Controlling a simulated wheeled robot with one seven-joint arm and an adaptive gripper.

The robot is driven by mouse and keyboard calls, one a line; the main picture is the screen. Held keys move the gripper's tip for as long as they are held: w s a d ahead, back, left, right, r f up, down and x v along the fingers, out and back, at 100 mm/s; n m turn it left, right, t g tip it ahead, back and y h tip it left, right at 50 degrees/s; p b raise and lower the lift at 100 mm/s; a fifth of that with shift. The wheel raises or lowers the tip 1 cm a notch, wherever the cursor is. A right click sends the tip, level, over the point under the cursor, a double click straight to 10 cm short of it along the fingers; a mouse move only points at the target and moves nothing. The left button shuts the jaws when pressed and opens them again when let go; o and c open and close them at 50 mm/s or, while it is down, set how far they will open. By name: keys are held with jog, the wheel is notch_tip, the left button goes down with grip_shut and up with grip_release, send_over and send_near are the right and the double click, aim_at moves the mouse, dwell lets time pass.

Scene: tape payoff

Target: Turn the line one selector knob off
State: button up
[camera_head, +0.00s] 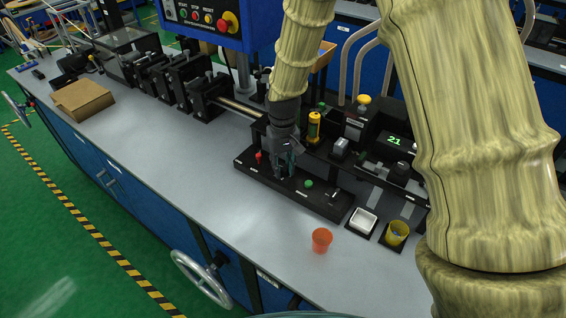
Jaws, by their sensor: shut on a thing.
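A low black control panel (325,205) lies along the bench, with a small red control (258,156) at its left end, a green button (308,183) in the middle and a small pale-marked control (334,194) near its right end. My gripper (285,172) points down onto the panel between the red control and the green button. Its fingers are shut on the line one selector knob at the panel's surface. The knob is hidden by the fingers, so its pointing direction cannot be told.
A yellow-and-black part (314,127) and a green "21" display (394,140) are behind. A cardboard box (82,100) sits left. The grey bench (190,160) front is clear.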

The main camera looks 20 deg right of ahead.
aim_at(283, 167)
jog(key=shift+w+r+m, duration=0.2)
jog(key=shift+m, duration=0.5)
jog(key=o, duration=0.7)
jog(key=shift+o, duration=0.3)
jog(key=shift+s+f, duration=0.1)
notch_tip(283, 167, up, 12)
dwell(0.4)
